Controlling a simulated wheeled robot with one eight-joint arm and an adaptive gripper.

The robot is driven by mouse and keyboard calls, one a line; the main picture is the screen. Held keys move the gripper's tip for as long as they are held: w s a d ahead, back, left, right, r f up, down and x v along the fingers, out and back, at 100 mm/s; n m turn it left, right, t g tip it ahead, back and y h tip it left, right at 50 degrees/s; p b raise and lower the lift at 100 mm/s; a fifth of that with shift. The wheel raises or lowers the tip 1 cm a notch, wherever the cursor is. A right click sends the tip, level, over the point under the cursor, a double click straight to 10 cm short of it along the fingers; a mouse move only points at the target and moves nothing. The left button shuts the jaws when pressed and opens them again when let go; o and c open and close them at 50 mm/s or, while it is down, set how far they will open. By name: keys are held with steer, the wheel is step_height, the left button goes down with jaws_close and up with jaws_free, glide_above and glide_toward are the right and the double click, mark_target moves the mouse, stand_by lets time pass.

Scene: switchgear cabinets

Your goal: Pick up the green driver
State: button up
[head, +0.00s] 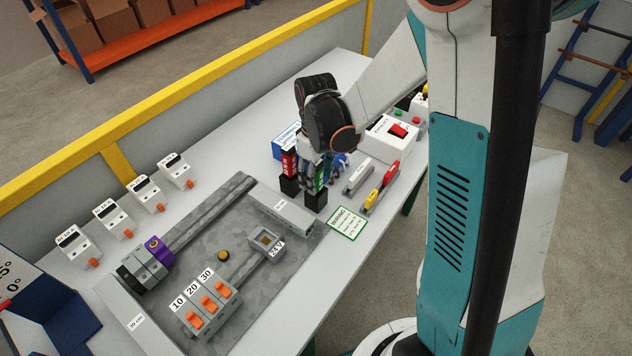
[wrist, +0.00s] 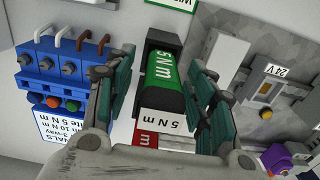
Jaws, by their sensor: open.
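The green driver (head: 321,178), with a black lower part, stands upright on the bench in the head view, partly hidden by my gripper (head: 308,163). In the wrist view the green driver (wrist: 168,72), marked 5 N m, lies between the two fingers of my gripper (wrist: 160,88). The fingers are open, one on each side of it. Whether either finger touches it I cannot tell. The red driver (head: 289,161) stands just left of it in the head view. Part of the red driver (wrist: 146,134) shows below the green one in the wrist view.
A blue terminal block (wrist: 55,75) with wires is close to the left finger. A grey mounting plate (head: 265,285) with a rail and breakers lies to the left of the drivers. A green-edged card (head: 346,223), a switch box (head: 389,137) and a red-yellow tool (head: 381,187) are to the right.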

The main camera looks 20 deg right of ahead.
steer(key=shift+f, duration=0.55)
jaws_close()
steer(key=shift+r, duration=0.1)
